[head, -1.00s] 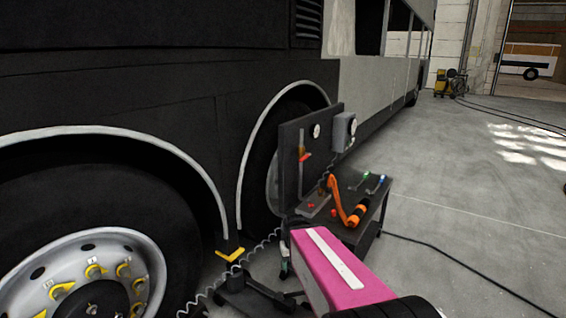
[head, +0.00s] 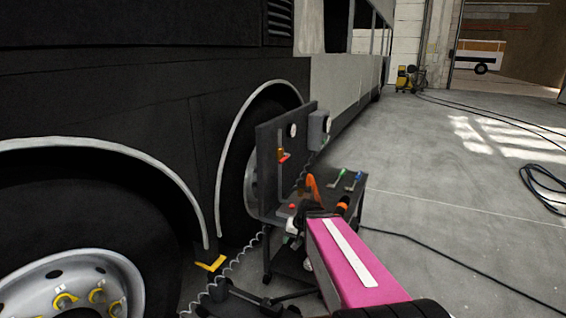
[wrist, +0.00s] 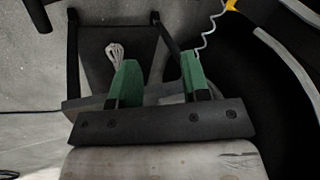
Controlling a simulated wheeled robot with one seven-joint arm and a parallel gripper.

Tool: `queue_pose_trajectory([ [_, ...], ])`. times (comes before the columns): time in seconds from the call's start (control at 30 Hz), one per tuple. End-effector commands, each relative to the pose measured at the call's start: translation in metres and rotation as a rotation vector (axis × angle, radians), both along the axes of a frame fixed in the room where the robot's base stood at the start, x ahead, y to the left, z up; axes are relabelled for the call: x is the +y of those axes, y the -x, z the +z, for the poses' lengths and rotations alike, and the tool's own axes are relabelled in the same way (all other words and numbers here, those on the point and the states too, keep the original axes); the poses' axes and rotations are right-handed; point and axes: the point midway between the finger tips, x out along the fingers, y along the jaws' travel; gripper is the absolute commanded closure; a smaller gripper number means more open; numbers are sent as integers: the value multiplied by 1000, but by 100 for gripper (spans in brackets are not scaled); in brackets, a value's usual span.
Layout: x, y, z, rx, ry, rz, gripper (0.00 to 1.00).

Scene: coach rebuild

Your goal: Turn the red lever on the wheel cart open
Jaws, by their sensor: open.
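The wheel cart (head: 360,199) stands beside the bus, with a dark upright panel (head: 266,190) at its left side. A small red lever (head: 284,158) sits on the upper part of that panel, below a brownish-yellow fitting. My gripper (wrist: 160,76) is open and empty, its two green fingers apart in the wrist view. In the head view it is low in front of the cart, below the lever and apart from it, and partly hidden by my pink arm. I cannot make out the lever in the wrist view.
An orange tool (head: 313,187) and green and blue handles (head: 337,175) are on the cart top. A coiled hose (head: 232,268) hangs at the left. The bus wheel (head: 75,285) is at the near left. Open floor (head: 440,190) lies to the right.

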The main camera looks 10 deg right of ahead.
Motion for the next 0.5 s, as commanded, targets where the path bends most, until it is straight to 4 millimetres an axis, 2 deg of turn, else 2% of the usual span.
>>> queue_pose_trajectory([
  [0.03,1,-20,11,-40,-61,-37,57],
  [0.27,-1,-93,78,-222,-357,-219,57],
  [0.5,-25,-159,162,-394,-660,-413,57],
])
